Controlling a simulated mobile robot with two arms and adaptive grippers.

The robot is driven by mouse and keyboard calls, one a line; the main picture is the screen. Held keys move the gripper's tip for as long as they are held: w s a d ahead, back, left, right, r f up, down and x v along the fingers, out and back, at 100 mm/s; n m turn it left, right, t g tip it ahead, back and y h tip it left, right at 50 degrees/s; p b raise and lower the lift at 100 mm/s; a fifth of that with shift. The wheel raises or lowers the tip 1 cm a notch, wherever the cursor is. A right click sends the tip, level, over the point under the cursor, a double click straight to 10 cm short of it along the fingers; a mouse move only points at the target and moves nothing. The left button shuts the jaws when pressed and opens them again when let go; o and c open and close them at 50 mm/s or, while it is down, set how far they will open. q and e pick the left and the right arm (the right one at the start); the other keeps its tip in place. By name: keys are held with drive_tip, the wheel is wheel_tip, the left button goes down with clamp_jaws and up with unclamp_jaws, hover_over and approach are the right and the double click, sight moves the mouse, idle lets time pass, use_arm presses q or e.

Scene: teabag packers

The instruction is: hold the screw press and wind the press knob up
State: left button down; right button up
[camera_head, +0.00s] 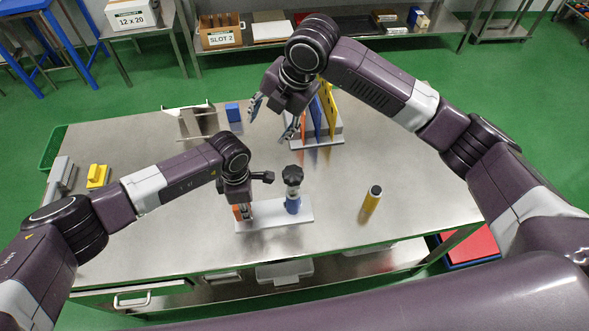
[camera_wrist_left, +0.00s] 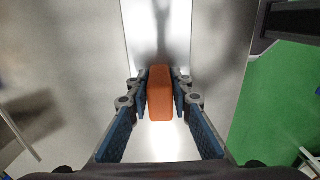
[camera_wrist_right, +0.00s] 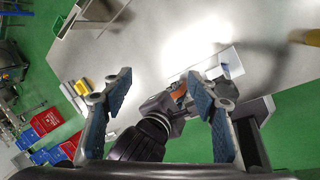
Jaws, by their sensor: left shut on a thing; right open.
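The screw press stands on the near middle of the steel table. Its white base plate (camera_head: 268,223) carries an orange grip block (camera_head: 237,212) at the left and a blue and clear column with a black press knob (camera_head: 292,174) on top at the right. My left gripper (camera_head: 243,212) is shut on the orange block, which sits between its blue pads in the left wrist view (camera_wrist_left: 160,93). My right gripper (camera_head: 273,118) is open and empty, above the table behind the knob. In the right wrist view, its fingers are spread wide.
A rack with orange, blue and yellow upright panels (camera_head: 330,108) stands behind the press, close to my right gripper. A yellow cylinder with a dark cap (camera_head: 371,200) stands to the right. A small blue block (camera_head: 233,112) and a yellow piece (camera_head: 97,176) lie farther left.

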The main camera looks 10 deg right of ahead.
drive_tip(key=w+d+f+t+y, duration=0.2)
drive_tip(key=w+d+t, duration=0.2)
drive_tip(key=w+t, duration=0.5)
drive_tip(key=w+d, duration=0.4)
drive_tip(key=n+g+y, duration=0.2)
drive_tip(key=n+y, duration=0.8)
drive_tip(key=n, duration=0.9)
approach(302, 179)
drive_tip(key=x, duration=1.2)
drive_tip(key=shift+w+d+f, duration=0.1)
drive_tip(key=shift+w+f, duration=0.05)
drive_tip(key=shift+f, duration=0.1)
drive_tip(key=shift+c, duration=0.6)
